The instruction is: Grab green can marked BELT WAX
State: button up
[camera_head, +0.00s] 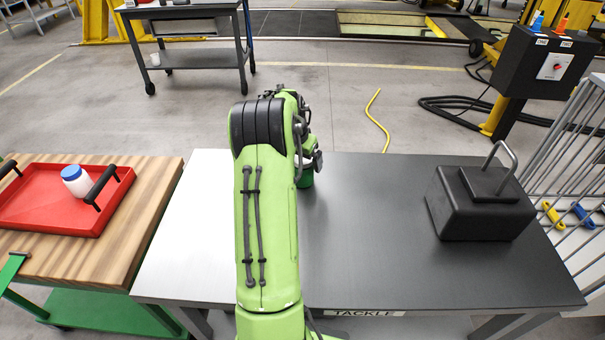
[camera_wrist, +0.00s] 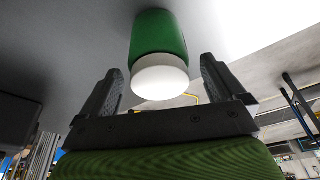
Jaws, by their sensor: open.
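A green can (camera_wrist: 158,36) with a white lid stands on the dark part of the tabletop. In the wrist view its lid end lies between the two fingers of my gripper (camera_wrist: 161,68), with a gap on each side. My gripper is open and holds nothing. In the head view only a small piece of the green can (camera_head: 306,179) shows beside my arm, which hides the rest. No lettering on the can is readable in either view.
A black block with a handle (camera_head: 482,203) stands at the table's right. A red tray (camera_head: 40,224) with a white, blue-capped jar (camera_head: 77,181) is on the wooden bench at left. The dark tabletop (camera_head: 390,250) is clear between my arm and the block.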

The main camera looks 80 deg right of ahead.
jog(key=x, duration=0.3)
jog(key=shift+r, duration=0.1)
jog(key=shift+c, duration=0.2)
jog(key=c, duration=1.2)
